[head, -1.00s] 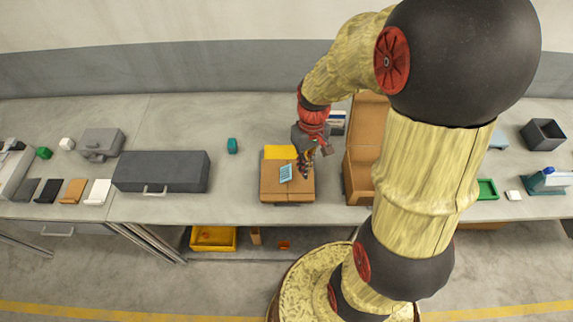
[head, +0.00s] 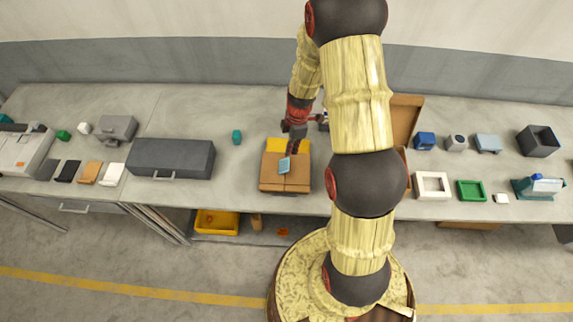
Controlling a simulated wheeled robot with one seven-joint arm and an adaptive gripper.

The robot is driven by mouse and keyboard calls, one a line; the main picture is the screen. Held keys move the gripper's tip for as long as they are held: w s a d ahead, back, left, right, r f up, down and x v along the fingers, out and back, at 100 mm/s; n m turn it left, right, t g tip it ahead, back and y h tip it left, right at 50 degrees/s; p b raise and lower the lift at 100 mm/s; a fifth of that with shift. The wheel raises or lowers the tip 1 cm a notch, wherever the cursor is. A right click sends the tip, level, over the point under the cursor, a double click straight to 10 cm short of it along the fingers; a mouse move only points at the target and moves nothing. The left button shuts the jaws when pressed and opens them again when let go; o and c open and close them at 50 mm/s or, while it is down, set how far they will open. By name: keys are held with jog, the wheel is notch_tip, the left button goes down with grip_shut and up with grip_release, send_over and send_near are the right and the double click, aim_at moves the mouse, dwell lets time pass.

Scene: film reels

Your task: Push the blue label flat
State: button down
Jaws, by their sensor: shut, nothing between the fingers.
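The blue label (head: 284,166) lies on top of a brown cardboard box (head: 270,180) near the middle of the bench. From this height I cannot tell whether all of it lies flat or an edge stands up. My gripper (head: 291,148) is shut and empty. It points down over the box just above and right of the label's upper edge; I cannot tell whether it touches the label or the box. A yellow piece (head: 275,145) shows at the box's back edge.
A long dark grey case (head: 172,158) stands left of the box, with a small teal block (head: 237,137) between. My arm covers part of an open brown box (head: 404,118) on the right. White (head: 421,191) and green (head: 471,191) trays lie further right.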

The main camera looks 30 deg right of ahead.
aim_at(288, 164)
jog(key=shift+n, duration=0.5)
jog(key=shift+f, duration=0.1)
jog(key=shift+w+a+f+b, duration=0.1)
jog(key=shift+f+b, duration=0.25)
jog(key=shift+f, duration=0.75)
jog(key=shift+s+a+f+b, duration=0.15)
jog(key=shift+f+b, duration=0.2)
jog(key=shift+f, duration=0.8)
jog(key=shift+w+a+f+b, duration=0.15)
jog(key=shift+f+b, duration=0.2)
jog(key=shift+f, duration=0.75)
